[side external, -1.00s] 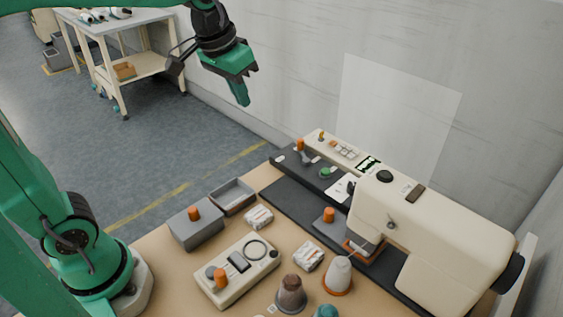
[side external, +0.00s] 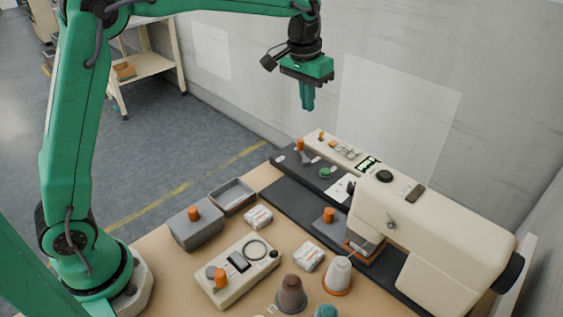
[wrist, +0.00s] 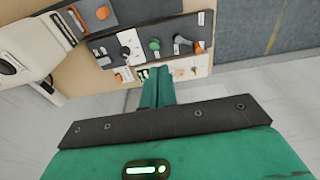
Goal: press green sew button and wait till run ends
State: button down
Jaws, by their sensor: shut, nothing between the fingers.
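The green sew button (side external: 325,172) is a round green knob on the dark panel at the back of the table, beside the sewing machine (side external: 430,230). It also shows in the wrist view (wrist: 154,44), just beyond my fingertips. My gripper (side external: 307,108) points down with its fingers shut and empty. It is in the air above the panel, clear of the button. In the wrist view, my shut green fingers (wrist: 156,72) are at the middle. A small green-lit display (side external: 368,163) sits on the cream strip behind the panel.
A lever with an orange knob (side external: 301,146) stands left of the button on the panel. A grey box with an orange knob (side external: 194,228), an open grey tray (side external: 232,195), a cream control box (side external: 237,270) and thread cones (side external: 338,273) are on the table. The wall is close behind.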

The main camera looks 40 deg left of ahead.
jog(key=g, duration=0.1)
send_over(326, 170)
jog(key=f, duration=0.5)
jog(key=shift+s+a+f, duration=0.2)
jog(key=shift+s+f, duration=0.1)
jog(key=shift+s, duration=0.05)
jog(key=shift+f, duration=0.1)
jog(key=f, duration=1.3)
jog(key=shift+w+d+f, duration=0.15)
jog(key=shift+w+f, duration=0.1)
jog(key=shift+f, duration=0.1)
